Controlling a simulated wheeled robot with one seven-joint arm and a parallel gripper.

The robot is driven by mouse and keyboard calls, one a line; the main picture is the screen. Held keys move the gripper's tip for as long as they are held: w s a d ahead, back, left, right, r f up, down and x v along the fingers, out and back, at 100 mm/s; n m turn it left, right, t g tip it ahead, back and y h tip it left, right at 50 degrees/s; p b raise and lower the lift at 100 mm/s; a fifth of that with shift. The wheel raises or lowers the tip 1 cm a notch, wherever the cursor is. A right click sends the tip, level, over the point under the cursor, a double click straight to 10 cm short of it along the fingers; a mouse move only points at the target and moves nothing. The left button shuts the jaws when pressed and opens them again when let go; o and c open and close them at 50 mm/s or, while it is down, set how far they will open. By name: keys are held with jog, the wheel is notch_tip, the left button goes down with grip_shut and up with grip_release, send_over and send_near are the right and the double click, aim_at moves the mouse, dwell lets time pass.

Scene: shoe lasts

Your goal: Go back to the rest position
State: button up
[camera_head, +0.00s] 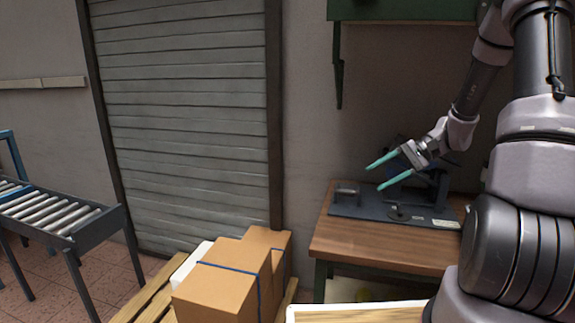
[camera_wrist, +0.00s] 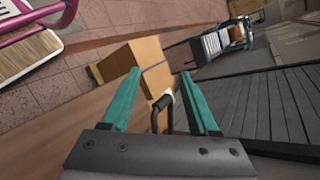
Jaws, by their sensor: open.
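My gripper (camera_head: 374,175) has two teal fingers, spread apart with nothing between them. In the head view it is above the wooden table (camera_head: 335,243) on the right, over a dark fixture plate (camera_head: 352,208) with a metal handle (camera_head: 346,189). In the wrist view my gripper (camera_wrist: 164,82) also shows open, and a dark looped handle (camera_wrist: 156,113) appears between and beyond the fingers, apart from them as far as I can tell. No shoe last is clearly visible. Part of the fixture is hidden behind my gripper and arm.
Cardboard boxes (camera_head: 222,292) stand on a wooden pallet (camera_head: 150,302) left of the table. A roller conveyor (camera_head: 55,215) is at the far left. A green wall-mounted frame (camera_head: 405,10) hangs above the table. A light-edged wooden tray (camera_head: 350,314) is at the bottom.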

jog(key=s+r+n+t+h, duration=0.1)
jog(key=s+r+t+h, duration=0.3)
jog(key=s+r, duration=0.4)
jog(key=s+a+r+n+t+h, duration=0.1)
jog(key=s+r+t+h, duration=0.2)
jog(key=s+r, duration=0.6)
notch_tip(320, 180, up, 4)
jog(key=h, duration=0.2)
jog(key=shift+s+r+n+t+h, duration=0.15)
jog(key=shift+s+n+t+h, duration=0.1)
jog(key=shift+n+t+h, duration=0.15)
